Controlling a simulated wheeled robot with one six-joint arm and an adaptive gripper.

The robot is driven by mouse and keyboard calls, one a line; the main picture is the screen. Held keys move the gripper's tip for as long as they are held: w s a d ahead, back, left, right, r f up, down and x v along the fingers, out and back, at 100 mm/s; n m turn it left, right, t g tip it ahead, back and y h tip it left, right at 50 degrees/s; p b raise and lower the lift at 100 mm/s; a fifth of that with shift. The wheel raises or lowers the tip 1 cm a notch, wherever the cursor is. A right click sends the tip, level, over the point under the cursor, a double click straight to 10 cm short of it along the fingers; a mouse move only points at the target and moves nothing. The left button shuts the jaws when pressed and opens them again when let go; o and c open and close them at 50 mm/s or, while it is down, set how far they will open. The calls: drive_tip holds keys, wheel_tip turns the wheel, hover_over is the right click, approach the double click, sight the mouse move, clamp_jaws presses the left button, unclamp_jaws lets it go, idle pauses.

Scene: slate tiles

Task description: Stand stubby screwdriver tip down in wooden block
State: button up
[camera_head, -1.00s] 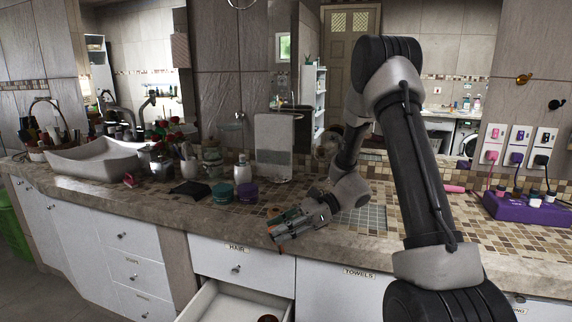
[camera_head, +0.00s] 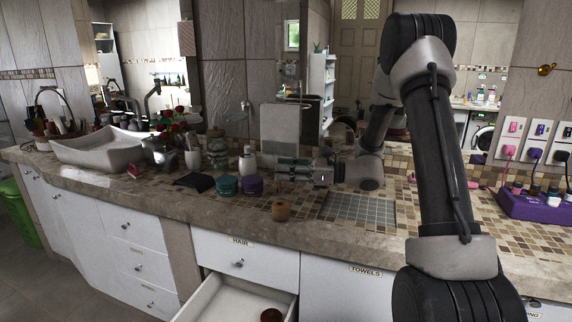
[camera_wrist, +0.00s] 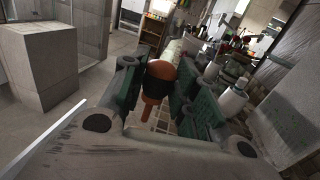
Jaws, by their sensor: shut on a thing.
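The stubby screwdriver (camera_wrist: 159,72), with an orange and black handle, is between the green-padded fingers of my gripper (camera_wrist: 156,98) in the wrist view. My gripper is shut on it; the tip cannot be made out. In the head view my gripper (camera_head: 278,169) is roughly level, fingers pointing left, above the counter. The screwdriver is too small to make out clearly in the head view.
Purple (camera_head: 252,186) and teal (camera_head: 227,186) jars and a white bottle (camera_head: 246,165) stand left of my gripper. A grey tiled inset (camera_head: 358,208) lies right of the block. An open drawer (camera_head: 225,300) juts out below the counter edge. A purple box (camera_head: 535,206) stands far right.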

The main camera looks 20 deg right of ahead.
drive_tip(key=shift+f, duration=3.75)
drive_tip(key=o, duration=1.1)
drive_tip(key=v, duration=1.2)
drive_tip(key=shift+s+r, duration=0.1)
